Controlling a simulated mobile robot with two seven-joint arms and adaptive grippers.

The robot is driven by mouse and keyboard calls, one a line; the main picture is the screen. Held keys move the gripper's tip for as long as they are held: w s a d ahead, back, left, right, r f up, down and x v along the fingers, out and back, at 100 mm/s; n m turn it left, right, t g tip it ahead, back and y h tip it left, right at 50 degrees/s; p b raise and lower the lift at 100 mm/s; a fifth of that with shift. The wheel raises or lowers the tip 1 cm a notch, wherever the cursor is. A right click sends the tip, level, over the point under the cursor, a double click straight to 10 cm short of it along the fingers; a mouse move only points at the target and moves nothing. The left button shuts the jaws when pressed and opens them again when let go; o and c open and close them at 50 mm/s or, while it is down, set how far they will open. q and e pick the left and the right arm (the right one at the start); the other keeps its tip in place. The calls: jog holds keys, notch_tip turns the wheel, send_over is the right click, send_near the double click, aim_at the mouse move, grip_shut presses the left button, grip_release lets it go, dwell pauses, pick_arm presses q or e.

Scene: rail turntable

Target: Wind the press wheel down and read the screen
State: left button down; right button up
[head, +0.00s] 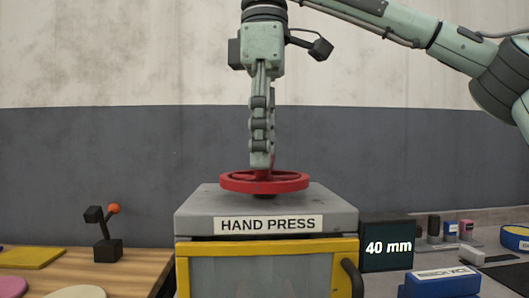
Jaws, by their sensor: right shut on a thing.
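The red press wheel (236,184) lies flat on top of the grey hand press (195,215), which carries a "HAND PRESS" label. My right gripper (262,164) points straight down from above and is shut on the wheel, at its upper middle part; the exact contact is partly hidden by the fingers. The dark screen (386,260) to the right of the press reads "40 mm". My left gripper is not in the head view.
The press has a yellow front frame (265,246) with a dark handle (352,277). On the left, a wooden table (135,270) bears a small black lever with an orange knob (113,209). On the right stand stamps (450,229) and a blue box (442,284).

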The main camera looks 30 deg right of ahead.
dwell(0.3)
jog(key=o, duration=1.2)
jog(key=shift+c, duration=0.2)
jog(key=shift+r, duration=0.15)
jog(key=shift+r, duration=3.65)
